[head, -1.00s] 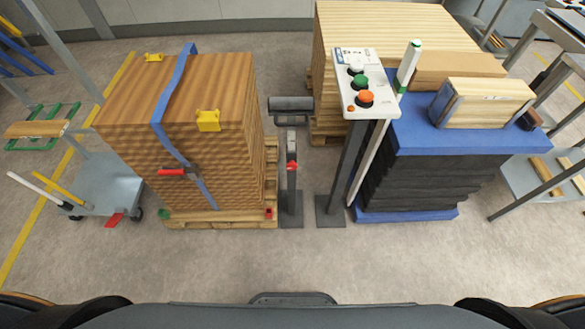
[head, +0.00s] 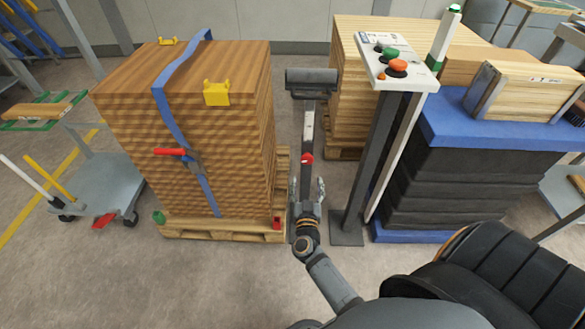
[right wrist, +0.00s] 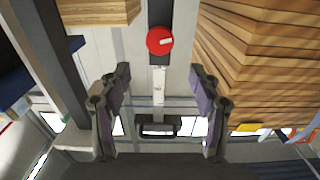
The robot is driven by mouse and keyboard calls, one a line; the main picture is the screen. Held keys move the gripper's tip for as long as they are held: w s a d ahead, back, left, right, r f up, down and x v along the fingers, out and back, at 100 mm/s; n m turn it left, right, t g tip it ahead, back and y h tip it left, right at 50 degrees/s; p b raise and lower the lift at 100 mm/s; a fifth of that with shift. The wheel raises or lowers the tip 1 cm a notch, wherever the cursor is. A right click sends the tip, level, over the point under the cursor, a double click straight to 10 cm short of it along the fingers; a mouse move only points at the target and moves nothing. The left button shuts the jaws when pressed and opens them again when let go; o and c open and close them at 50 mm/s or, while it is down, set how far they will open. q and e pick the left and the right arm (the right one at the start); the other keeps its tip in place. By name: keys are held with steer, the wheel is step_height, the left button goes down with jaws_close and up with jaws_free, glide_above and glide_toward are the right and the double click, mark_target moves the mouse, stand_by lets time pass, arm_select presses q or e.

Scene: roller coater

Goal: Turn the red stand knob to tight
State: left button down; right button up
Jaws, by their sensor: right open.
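The red stand knob (head: 307,159) sits on the front of a dark upright stand post (head: 308,125) with a roller (head: 311,77) on top. In the right wrist view the knob (right wrist: 160,40) is a round red disc with a small white mark, above and between the open fingers. My right gripper (head: 308,190) is open and empty, just below and in front of the knob, apart from it. In the right wrist view the gripper (right wrist: 160,98) shows both fingers spread wide. My left gripper is not in view.
A strapped wood stack (head: 225,150) on a pallet (head: 230,232) stands close left of the stand. A control panel (head: 385,60) on a post stands close right, beside a blue-topped black stack (head: 440,170). The floor in front left is clear.

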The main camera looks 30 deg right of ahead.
mark_target(307, 160)
steer(key=b+x, duration=0.2)
steer(key=x, duration=0.7)
steer(key=shift+w+f, duration=0.1)
steer(key=shift+w, duration=0.05)
steer(key=shift+w+d, duration=0.3)
steer(key=shift+w, duration=0.1)
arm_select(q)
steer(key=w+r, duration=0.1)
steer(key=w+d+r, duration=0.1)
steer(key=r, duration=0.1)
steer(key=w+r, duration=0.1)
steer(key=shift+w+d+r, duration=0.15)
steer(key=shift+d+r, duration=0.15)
arm_select(e)
steer(key=shift+c, duration=0.3)
steer(key=c, duration=1)
